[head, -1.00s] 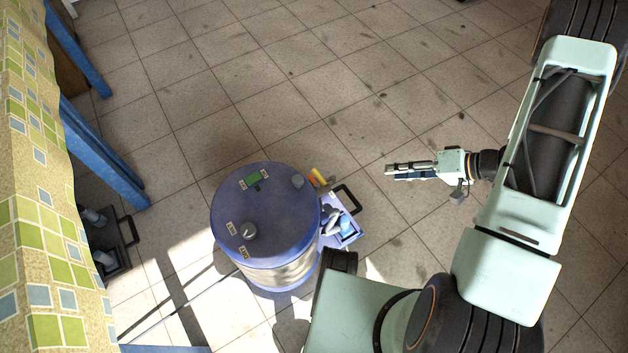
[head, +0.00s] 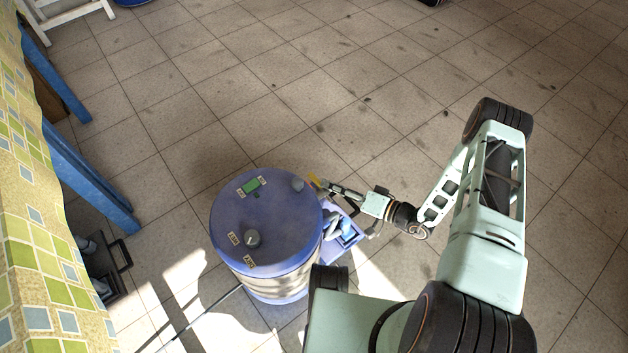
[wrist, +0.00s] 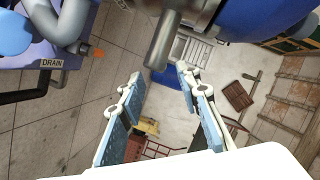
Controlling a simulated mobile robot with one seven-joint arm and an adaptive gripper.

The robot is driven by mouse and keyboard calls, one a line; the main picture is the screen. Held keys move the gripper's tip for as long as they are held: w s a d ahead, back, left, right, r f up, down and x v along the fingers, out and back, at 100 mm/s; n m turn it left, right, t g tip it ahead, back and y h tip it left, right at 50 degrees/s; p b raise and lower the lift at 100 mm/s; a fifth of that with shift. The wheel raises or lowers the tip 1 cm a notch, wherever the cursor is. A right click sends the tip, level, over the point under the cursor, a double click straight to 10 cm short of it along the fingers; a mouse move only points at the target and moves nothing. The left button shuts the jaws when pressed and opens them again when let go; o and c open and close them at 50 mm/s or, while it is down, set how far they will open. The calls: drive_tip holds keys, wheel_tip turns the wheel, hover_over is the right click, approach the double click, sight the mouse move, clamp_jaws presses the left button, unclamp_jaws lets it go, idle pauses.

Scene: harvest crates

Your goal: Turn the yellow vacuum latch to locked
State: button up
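The yellow vacuum latch (head: 314,181) shows as a small yellow lever at the right edge of a blue drum (head: 270,225) in the head view. My gripper (head: 329,187) is just right of it, pointing left, with its tips close to it. I cannot tell whether they touch. In the wrist view my gripper (wrist: 158,76) is open, its two blue-padded fingers apart with nothing held between them. A grey cylinder (wrist: 165,42) hangs just beyond the fingertips beside the drum (wrist: 265,18). I cannot clearly make out the latch in the wrist view.
The drum top carries a grey knob (head: 253,239) and a green switch (head: 251,186). A blue side unit (head: 346,238) is below my gripper; its DRAIN label (wrist: 52,63) shows in the wrist view. A tiled table (head: 40,240) stands left. Floor behind the drum is clear.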

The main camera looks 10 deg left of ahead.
sight(315, 178)
drive_tip(key=b+x, duration=0.1)
drive_tip(key=x, duration=0.6)
drive_tip(key=shift+b, duration=0.35)
clamp_jaws()
